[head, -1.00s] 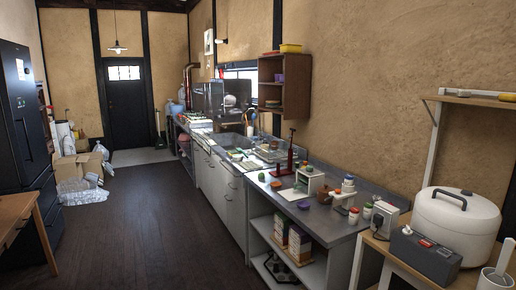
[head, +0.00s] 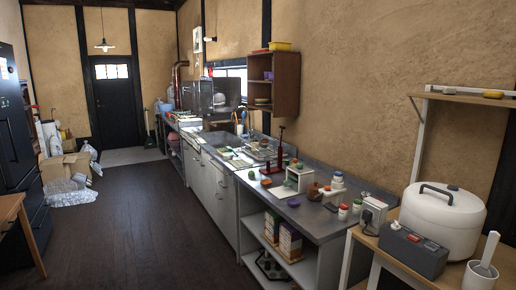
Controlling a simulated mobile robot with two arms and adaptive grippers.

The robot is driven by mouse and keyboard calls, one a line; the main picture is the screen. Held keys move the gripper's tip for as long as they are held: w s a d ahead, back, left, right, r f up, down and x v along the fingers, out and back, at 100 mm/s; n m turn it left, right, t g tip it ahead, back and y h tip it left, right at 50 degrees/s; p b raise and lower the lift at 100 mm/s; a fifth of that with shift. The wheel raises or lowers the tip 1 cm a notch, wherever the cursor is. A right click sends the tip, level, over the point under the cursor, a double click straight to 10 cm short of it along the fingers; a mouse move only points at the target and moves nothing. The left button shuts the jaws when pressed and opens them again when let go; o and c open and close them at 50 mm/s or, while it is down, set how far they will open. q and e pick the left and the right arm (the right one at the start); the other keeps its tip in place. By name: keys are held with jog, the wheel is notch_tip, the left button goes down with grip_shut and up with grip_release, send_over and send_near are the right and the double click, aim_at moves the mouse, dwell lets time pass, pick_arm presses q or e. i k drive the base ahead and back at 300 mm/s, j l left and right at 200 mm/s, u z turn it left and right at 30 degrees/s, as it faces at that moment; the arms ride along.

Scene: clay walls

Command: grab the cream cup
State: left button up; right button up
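A pale, cup-like container (head: 480,277) with a light stick standing in it is at the lower right corner, on the wooden stand. I cannot tell for certain whether it is the cream cup. Small white and coloured jars stand on the grey counter, too small to make out as cups. Neither of my grippers shows in the head view.
A white rice cooker (head: 442,222) and a dark grey box (head: 413,252) crowd the wooden stand beside the pale container. The grey counter (head: 318,222) runs back along the right wall. A wooden table (head: 12,208) is at left. The dark floor (head: 150,225) between is clear.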

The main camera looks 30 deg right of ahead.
aim_at(255, 147)
jog(key=i, duration=2.35)
jog(key=i+j+z, duration=0.15)
jog(key=i+z, duration=0.2)
jog(key=i, duration=0.2)
jog(key=i+j+z, duration=0.4)
jog(key=i, duration=0.15)
jog(key=i+j+z, duration=0.35)
jog(key=i, duration=0.15)
